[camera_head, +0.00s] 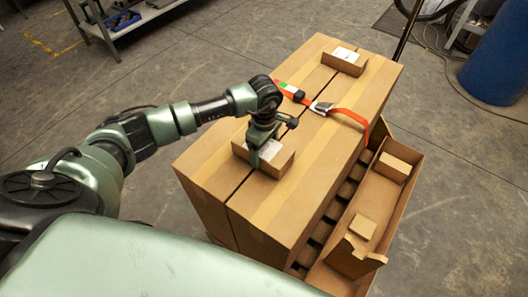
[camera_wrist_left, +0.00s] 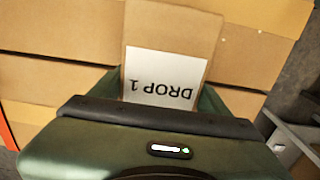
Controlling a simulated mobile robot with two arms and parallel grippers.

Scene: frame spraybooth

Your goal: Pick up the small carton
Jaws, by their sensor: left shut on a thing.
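A small brown carton (camera_head: 281,164) with a white label sits on, or just above, the near part of the large boxes' top. My left gripper (camera_head: 260,150) reaches down over it and is shut on it. In the left wrist view the carton (camera_wrist_left: 172,30) is between the fingers, its label reading "DROP 1" upside down. I cannot tell whether its underside touches the box top. My right gripper is not in view.
Large tall boxes (camera_head: 225,170) stand side by side, crossed by an orange strap (camera_head: 352,116) with a metal buckle. Another labelled carton (camera_head: 343,65) is at their far end. An open cardboard tray (camera_head: 372,200) at right holds small boxes. A blue drum (camera_head: 497,60) stands far right.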

